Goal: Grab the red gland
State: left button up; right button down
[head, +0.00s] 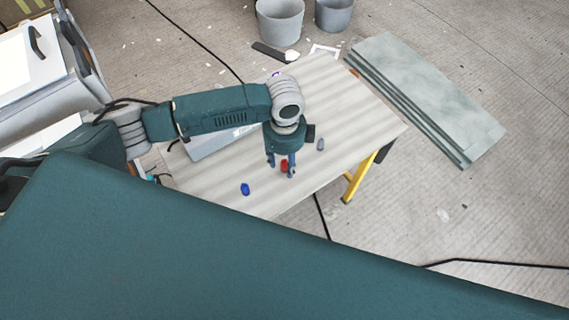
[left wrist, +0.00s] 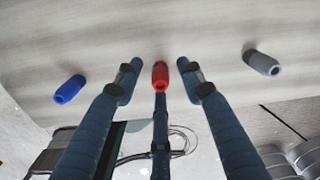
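The red gland (head: 284,165) stands on the striped wooden table (head: 350,95). My left gripper (head: 280,168) points down over it, with the fingers open. In the left wrist view the red gland (left wrist: 161,75) sits between the two fingertips of the left gripper (left wrist: 159,66), with a visible gap on each side. Its lower end is partly overlapped by a dark bar between the fingers. My right gripper is in neither view.
A grey gland (head: 320,144) stands to the right. A grey box or case (head: 208,146) lies behind my left arm. Grey boards (head: 430,95) lie beyond the table.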

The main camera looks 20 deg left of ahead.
pick_arm(q)
jog(key=c, duration=0.9)
jog(key=shift+c, duration=0.2)
